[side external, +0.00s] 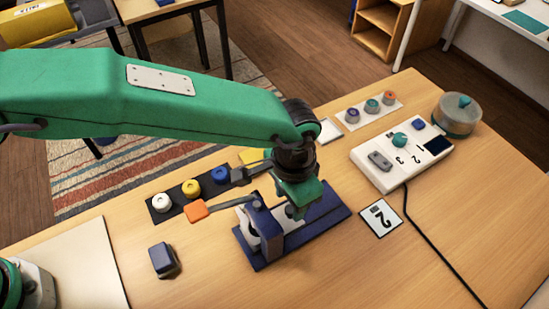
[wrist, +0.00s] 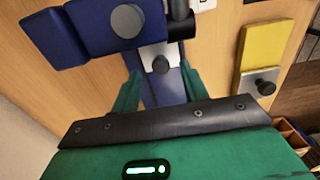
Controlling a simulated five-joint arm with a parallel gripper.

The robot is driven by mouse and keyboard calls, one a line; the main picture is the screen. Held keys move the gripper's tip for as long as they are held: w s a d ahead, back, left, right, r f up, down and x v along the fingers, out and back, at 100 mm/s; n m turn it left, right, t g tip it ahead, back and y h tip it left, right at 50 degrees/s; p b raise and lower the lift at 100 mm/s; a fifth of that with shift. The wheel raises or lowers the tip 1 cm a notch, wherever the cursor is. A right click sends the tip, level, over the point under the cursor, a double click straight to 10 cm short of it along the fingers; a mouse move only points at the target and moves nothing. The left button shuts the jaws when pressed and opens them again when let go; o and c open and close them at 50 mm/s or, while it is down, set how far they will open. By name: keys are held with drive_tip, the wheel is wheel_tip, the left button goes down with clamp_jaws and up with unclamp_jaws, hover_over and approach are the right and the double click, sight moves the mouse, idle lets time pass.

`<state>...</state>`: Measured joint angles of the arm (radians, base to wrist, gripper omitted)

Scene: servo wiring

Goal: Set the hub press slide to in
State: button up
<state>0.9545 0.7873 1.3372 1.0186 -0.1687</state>
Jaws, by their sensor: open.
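The hub press (side external: 258,222) is a blue post with a lever ending in an orange handle (side external: 196,211), on a long blue base (side external: 328,218). In the wrist view, the press's blue block (wrist: 90,32) fills the upper left. A pale grey slide with a dark round knob (wrist: 160,65) sits on the blue track beside it. My gripper (side external: 294,210) is over the press base, right of the post, and partly hides the slide there. In the wrist view my gripper (wrist: 158,88) is open, its green fingers either side of the track. The knob lies between or just beyond the tips; contact is unclear.
A dark tray (side external: 175,210) with white, yellow and blue wheels lies behind the press. A dark blue block (side external: 163,260) stands front left.

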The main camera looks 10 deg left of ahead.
drive_tip(key=shift+r, duration=2.25)
drive_tip(key=shift+a, duration=0.1)
drive_tip(key=shift+w+a+r, duration=0.15)
drive_tip(key=shift+a+r, duration=0.05)
drive_tip(key=w+a+r+n+t, duration=0.1)
drive_tip(key=a+r, duration=0.4)
drive_tip(key=a, duration=0.3)
drive_tip(key=w+a+r+n+h, duration=0.1)
drive_tip(key=w+a+r+n, duration=0.1)
drive_tip(key=a+r, duration=0.45)
drive_tip(key=w+a+r+n+t, duration=0.1)
drive_tip(key=a+r, duration=0.2)
drive_tip(key=a, duration=0.7)
drive_tip(key=s+a+n+t, duration=0.1)
drive_tip(key=s+a+n, duration=0.1)
drive_tip(key=s+a, duration=0.5)
drive_tip(key=s+a+n+t+y, duration=0.1)
drive_tip(key=s+a, duration=0.6)
drive_tip(key=a, duration=0.7)
drive_tip(key=shift+s+n+t, duration=0.3)
drive_tip(key=shift+n+t, duration=0.5)
drive_tip(key=shift+n, duration=0.2)
